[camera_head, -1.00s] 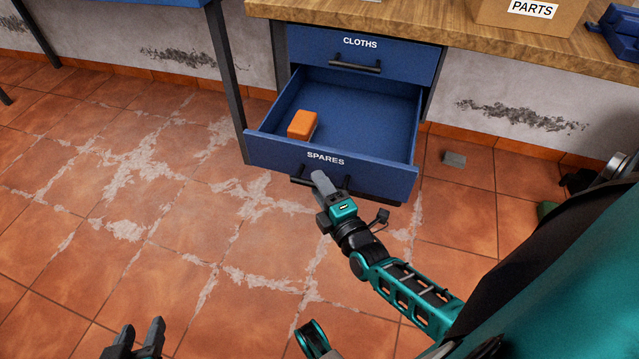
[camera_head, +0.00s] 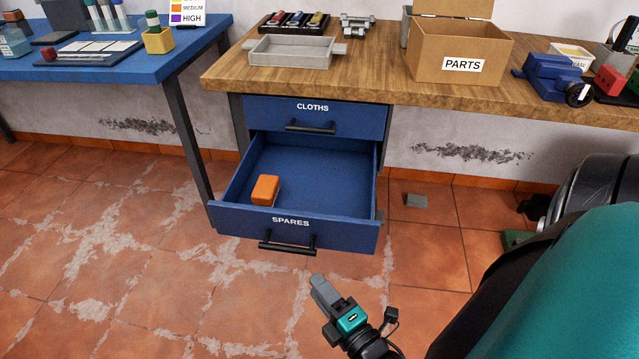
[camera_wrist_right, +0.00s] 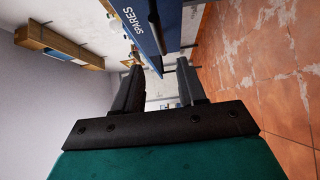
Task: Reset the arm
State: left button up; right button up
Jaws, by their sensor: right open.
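My right gripper (camera_head: 322,290) is in front of the open SPARES drawer, a little below and to the right of its black handle (camera_head: 287,245), and apart from it. In the right wrist view its two fingers (camera_wrist_right: 160,90) are spread with nothing between them. The blue SPARES drawer (camera_head: 350,238) is pulled out, with an orange block (camera_head: 265,190) inside at its left. The CLOTHS drawer (camera_head: 350,120) above is shut. My left gripper is not in the head view now.
The wooden bench top (camera_head: 330,85) holds a grey tray (camera_head: 290,52), a cardboard PARTS box (camera_head: 460,50) and a blue vise (camera_head: 552,75). A blue table (camera_head: 130,65) stands at the left. A small grey block (camera_head: 415,200) lies on the tiled floor, which is otherwise mostly clear.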

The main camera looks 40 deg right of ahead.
dwell(0.3)
jog(key=a+r+m+g+y, duration=0.4)
jog(key=a+r+m+g, duration=0.25)
jog(key=a+m, duration=0.65)
pick_arm(q)
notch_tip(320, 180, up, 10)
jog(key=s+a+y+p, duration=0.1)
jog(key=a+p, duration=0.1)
jog(key=p, duration=1.2)
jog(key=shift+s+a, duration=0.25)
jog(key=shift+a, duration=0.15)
pick_arm(e)
jog(key=s+d+r+m, duration=0.1)
jog(key=d+r, duration=0.4)
jog(key=r, duration=0.3)
jog(key=shift+s+d+r+m+g+h, duration=0.2)
jog(key=shift+m+g+h, duration=0.1)
jog(key=shift+g+h, duration=0.1)
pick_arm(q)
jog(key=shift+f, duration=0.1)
